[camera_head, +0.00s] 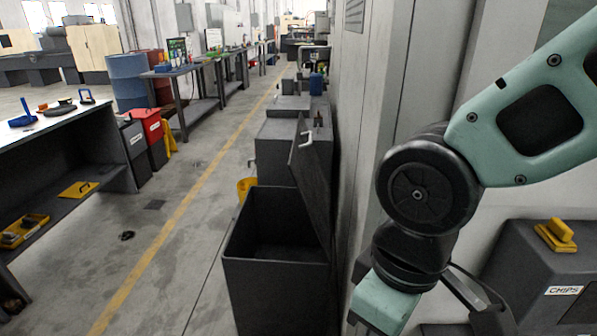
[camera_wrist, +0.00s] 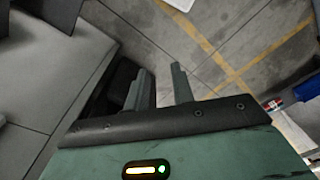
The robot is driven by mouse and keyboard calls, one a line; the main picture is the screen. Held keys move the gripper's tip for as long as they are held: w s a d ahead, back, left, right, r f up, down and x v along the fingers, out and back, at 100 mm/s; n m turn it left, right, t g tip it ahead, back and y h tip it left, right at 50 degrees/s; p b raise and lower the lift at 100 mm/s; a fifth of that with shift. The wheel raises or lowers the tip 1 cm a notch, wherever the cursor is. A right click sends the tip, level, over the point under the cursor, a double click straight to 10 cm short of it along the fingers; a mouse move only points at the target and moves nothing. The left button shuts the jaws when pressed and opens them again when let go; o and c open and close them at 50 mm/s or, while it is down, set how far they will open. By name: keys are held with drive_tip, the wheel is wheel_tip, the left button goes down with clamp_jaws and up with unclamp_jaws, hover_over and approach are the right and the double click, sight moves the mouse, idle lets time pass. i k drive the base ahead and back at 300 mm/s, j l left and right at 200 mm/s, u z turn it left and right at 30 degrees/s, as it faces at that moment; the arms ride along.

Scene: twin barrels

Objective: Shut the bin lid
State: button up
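The dark grey bin (camera_head: 275,290) stands on the floor at the bottom middle of the head view, with its top open and its inside empty as far as I can see. Its lid (camera_head: 314,190) is raised nearly upright along the bin's right side, leaning slightly, with a light handle (camera_head: 305,138) near its top. My arm comes in from the right, and its hand is low, to the right of the bin and lid and apart from the lid. In the wrist view my gripper (camera_wrist: 160,86) is open, with bare floor showing between the fingers. The fingertips are not clear in the head view.
A grey wall panel (camera_head: 392,70) rises close behind the lid. Grey cabinets (camera_head: 280,150) are beyond the bin. The aisle floor (camera_head: 185,225) left of the bin is mostly clear, up to a workbench (camera_head: 75,125).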

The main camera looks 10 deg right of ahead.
sight(304, 165)
drive_tip(key=k+l+u, duration=0.1)
drive_tip(key=i+j+u, duration=0.15)
drive_tip(key=i+j, duration=0.15)
drive_tip(key=i, duration=0.2)
drive_tip(key=i+j+u, duration=0.15)
drive_tip(key=i, duration=0.4)
drive_tip(key=i+j+u, duration=0.15)
drive_tip(key=i, duration=0.4)
drive_tip(key=j, duration=0.1)
